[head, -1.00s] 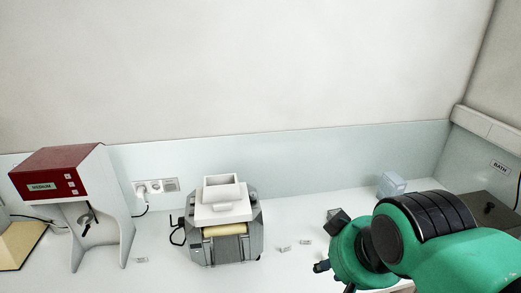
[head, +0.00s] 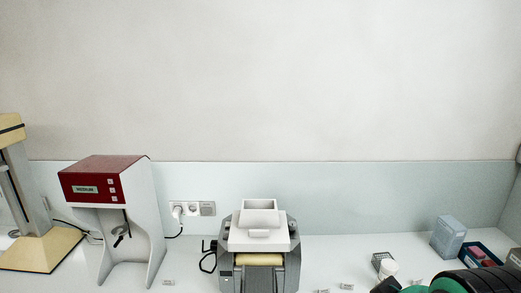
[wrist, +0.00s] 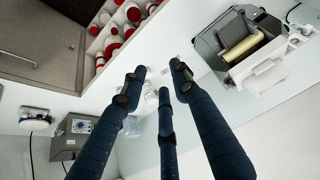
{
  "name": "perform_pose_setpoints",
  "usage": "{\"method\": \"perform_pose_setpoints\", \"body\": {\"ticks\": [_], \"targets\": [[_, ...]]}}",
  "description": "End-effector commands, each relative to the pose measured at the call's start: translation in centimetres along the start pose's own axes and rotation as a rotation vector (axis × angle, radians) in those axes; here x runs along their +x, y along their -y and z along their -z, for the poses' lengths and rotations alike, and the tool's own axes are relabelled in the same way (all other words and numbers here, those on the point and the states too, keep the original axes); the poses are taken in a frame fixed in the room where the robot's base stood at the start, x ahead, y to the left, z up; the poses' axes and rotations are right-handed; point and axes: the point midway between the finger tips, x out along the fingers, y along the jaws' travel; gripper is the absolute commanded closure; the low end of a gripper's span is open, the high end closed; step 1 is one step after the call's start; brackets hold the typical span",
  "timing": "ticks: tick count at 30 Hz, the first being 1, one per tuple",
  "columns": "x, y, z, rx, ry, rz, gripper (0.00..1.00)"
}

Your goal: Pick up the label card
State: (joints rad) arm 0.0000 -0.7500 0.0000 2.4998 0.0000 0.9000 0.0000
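I cannot single out the label card. In the head view, small pale pieces lie on the counter: one near the red-topped machine (head: 168,282) and one right of the mill (head: 346,286). They are too small to identify. In the wrist view my gripper (wrist: 158,80) has its three dark blue fingers spread apart, with no held object visible. Small whitish items (wrist: 150,92) show beyond the fingertips, partly hidden. In the head view only part of my arm shows at the bottom right, and its fingers cannot be made out.
The grey mill with a white hopper (head: 259,235) stands mid-counter. The wrist view shows red-and-white jars (wrist: 120,30) and a grey dial box (wrist: 75,137).

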Motion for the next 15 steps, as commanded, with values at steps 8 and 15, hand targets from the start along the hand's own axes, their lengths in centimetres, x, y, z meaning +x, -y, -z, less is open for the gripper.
{"method": "perform_pose_setpoints", "body": {"ticks": [8,15], "targets": [[0.01,0.0,-0.01,0.0,0.0,0.0,0.66],[0.11,-0.03,0.8,-0.028,0.009,0.0,0.66]]}}
